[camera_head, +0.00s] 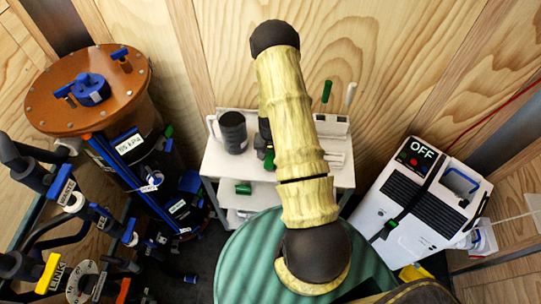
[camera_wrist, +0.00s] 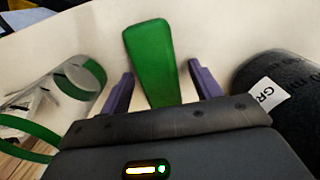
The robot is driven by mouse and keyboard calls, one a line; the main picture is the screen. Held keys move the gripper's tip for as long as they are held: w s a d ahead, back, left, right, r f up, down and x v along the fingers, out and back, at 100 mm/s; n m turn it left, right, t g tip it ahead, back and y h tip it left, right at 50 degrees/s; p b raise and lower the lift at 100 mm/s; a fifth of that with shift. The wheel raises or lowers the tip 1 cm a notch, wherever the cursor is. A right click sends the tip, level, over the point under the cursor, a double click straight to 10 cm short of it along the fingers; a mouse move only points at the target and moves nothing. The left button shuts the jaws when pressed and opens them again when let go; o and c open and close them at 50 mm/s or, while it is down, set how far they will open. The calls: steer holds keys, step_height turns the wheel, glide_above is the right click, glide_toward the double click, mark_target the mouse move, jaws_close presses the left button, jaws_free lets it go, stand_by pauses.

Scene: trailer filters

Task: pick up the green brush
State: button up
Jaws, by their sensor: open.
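In the wrist view a flat green piece (camera_wrist: 150,62), which looks like the handle of the green brush, lies over a pale surface. It reaches between the two purple fingers of my gripper (camera_wrist: 161,70). The fingers are open, one on each side of it, with a visible gap at both sides. I cannot tell how far below the fingers it lies. In the head view my arm hides most of the gripper. A green bit (camera_head: 269,160) shows beside the arm over the white cart (camera_head: 222,165). Another green handle (camera_head: 326,91) stands upright at the cart's back.
A dark mug (camera_head: 232,131) stands on the cart's left. A dark cylinder with a label (camera_wrist: 285,100) is close right of the fingers; a clear, green-banded container (camera_wrist: 50,105) is at left. A white machine marked OFF (camera_head: 424,200) stands right, an orange-topped tank (camera_head: 60,110) left.

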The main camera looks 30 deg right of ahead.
mark_target(270, 154)
stand_by(0.4)
steer(key=c, duration=1.2)
steer(key=shift+o, duration=0.2)
steer(key=shift+r, duration=0.15)
step_height(270, 154, up, 10)
steer(key=shift+f+b, duration=0.15)
steer(key=shift+b, duration=1)
